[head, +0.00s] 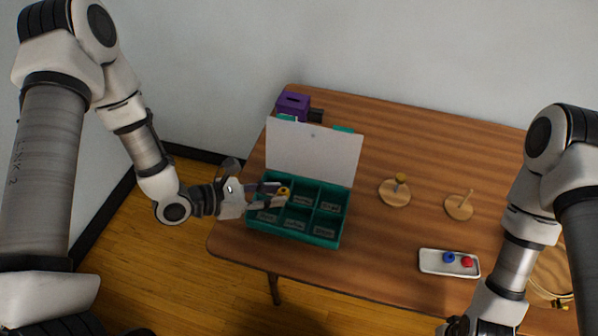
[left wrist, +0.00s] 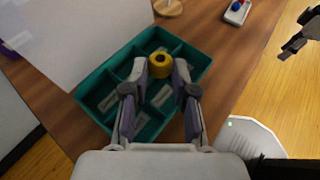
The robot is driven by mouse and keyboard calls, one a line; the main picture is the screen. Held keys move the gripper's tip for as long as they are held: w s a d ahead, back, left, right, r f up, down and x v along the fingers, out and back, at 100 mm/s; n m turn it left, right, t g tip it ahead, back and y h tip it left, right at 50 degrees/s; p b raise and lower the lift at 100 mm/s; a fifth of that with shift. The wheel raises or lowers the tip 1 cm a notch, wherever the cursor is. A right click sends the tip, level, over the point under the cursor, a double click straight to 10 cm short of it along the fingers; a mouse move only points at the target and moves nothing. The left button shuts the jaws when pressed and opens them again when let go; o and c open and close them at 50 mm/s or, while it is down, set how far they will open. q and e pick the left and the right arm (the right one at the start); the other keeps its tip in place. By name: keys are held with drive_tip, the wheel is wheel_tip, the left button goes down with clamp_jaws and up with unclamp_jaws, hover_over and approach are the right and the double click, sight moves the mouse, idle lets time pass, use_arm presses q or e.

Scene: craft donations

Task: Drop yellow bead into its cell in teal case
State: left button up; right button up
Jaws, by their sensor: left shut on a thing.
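The yellow bead (head: 284,191) is a thick ring held between the fingertips of my left gripper (head: 277,196). In the left wrist view the bead (left wrist: 160,65) shows between the two fingertips (left wrist: 160,68). The teal case (head: 262,227) stands on the table with its pale lid (head: 312,152) raised at the back. Its cells hold small labels, too small to read. The bead is above the case, over its inner cells; which cell lies directly beneath I cannot tell. My right gripper (left wrist: 295,38) shows partly at the right of the left wrist view, away from the case.
A white tray (head: 428,268) with a blue bead (head: 449,257) and a red bead (head: 467,262) lies to the right. Two wooden peg stands (head: 395,194) (head: 459,209) stand behind it; one has a yellow piece on its peg. A purple box (head: 293,104) sits behind the lid.

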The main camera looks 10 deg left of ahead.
use_arm(q)
drive_tip(key=f+b, duration=0.2)
drive_tip(key=f, duration=0.1)
drive_tip(key=f+b, duration=0.3)
drive_tip(key=d+f+b, duration=0.1)
drive_tip(key=f+b, duration=0.1)
drive_tip(key=f, duration=0.1)
drive_tip(key=shift+s+b, duration=0.25)
drive_tip(key=shift+b, duration=0.1)
drive_tip(key=o, duration=0.8)
drive_tip(key=shift+v, duration=6.05)
drive_tip(key=shift+r, duration=0.1)
